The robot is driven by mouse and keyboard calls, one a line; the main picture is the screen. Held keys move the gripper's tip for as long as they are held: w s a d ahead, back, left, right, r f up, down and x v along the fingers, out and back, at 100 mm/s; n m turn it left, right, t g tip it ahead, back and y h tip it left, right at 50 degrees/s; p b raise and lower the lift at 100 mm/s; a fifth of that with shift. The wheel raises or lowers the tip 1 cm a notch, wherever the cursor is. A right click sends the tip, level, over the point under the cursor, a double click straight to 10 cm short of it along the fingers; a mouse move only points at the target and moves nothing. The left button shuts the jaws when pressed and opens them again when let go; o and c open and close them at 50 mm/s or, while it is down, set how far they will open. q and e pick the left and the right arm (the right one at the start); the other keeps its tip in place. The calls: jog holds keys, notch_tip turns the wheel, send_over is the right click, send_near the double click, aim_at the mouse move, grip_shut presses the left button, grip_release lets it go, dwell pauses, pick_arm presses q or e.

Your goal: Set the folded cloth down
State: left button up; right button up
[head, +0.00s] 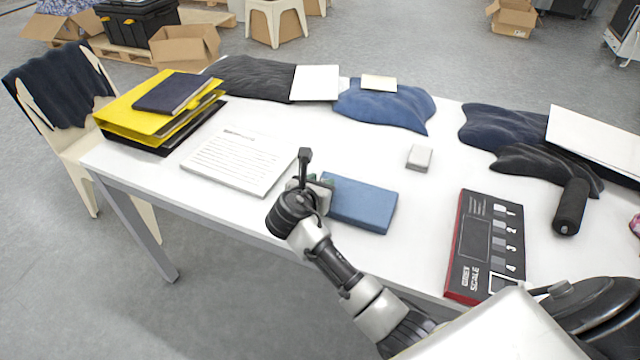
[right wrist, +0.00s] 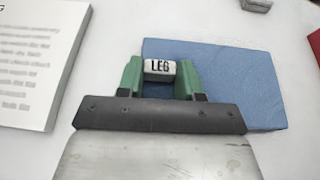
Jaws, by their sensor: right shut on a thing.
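The blue folded cloth (head: 362,205) lies flat near the front edge of the white table. In the right wrist view the cloth (right wrist: 240,92) shows behind and to the right of the fingers. My right gripper (head: 322,185) is at the cloth's left end, with its green fingers (right wrist: 160,72) shut on a small white block marked "LEG" (right wrist: 159,67). The block appears in front of the cloth's left part. I cannot tell whether it touches the cloth. My left gripper is not in view.
Yellow binders (head: 150,120) are at far left. Dark garments (head: 250,78) lie along the back.

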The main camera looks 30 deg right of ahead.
jog(key=o, duration=1)
jog(key=shift+s+a+r, duration=0.15)
jog(key=shift+a+r, duration=0.05)
jog(key=p+v, duration=0.1)
jog(key=v, duration=1)
jog(key=shift+a, duration=0.15)
jog(key=shift+s, duration=0.2)
